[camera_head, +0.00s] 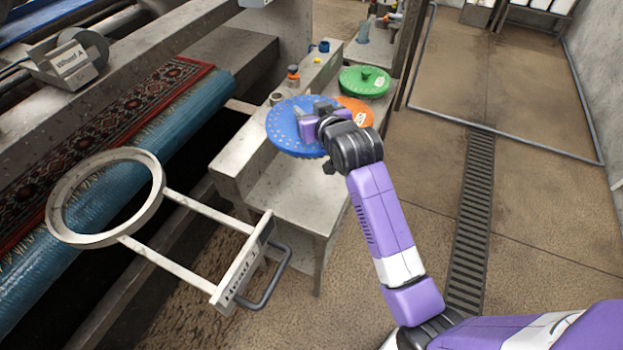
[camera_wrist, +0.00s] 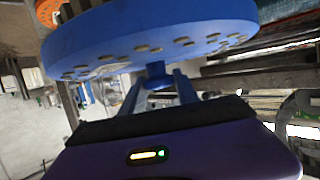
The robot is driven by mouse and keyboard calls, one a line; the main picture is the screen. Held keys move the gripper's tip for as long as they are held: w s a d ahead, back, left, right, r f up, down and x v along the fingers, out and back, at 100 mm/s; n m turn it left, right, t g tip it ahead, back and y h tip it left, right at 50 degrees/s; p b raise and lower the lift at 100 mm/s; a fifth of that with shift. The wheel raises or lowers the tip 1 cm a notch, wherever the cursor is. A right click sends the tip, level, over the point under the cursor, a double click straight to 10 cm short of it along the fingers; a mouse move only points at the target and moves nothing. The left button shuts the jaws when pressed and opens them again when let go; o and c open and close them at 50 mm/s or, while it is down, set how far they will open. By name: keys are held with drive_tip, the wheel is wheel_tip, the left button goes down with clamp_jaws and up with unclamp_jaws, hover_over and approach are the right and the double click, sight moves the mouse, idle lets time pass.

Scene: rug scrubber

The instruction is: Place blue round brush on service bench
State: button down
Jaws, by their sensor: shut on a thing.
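The blue round brush (camera_head: 287,127) is a flat disc with small holes. My gripper (camera_head: 312,118) is shut on it in the head view. In the wrist view the blue brush (camera_wrist: 150,38) fills the top, and my gripper's fingers (camera_wrist: 160,88) close on its short central stem. The grey service bench (camera_head: 290,200) stands below and around the brush. I cannot tell whether the brush touches the bench or is held above it. My gripper and wrist hide part of the brush's right side.
An orange round brush (camera_head: 357,111) lies partly behind my wrist, with a green round brush (camera_head: 365,81) beyond it. Small bottles stand on the bench's raised ledge. A ring frame labelled Head 1 (camera_head: 238,272) juts out at the left. The bench's front surface is clear.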

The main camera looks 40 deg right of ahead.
drive_tip(key=shift+d+r, duration=0.3)
drive_tip(key=shift+d, duration=0.1)
drive_tip(key=shift+d+f, duration=0.1)
drive_tip(key=shift+f, duration=0.25)
wheel_tip(320, 180, down, 19)
drive_tip(key=shift+w+r, duration=0.1)
drive_tip(key=shift+f, duration=0.2)
drive_tip(key=c, duration=0.9)
unclamp_jaws()
drive_tip(key=shift+f, duration=0.1)
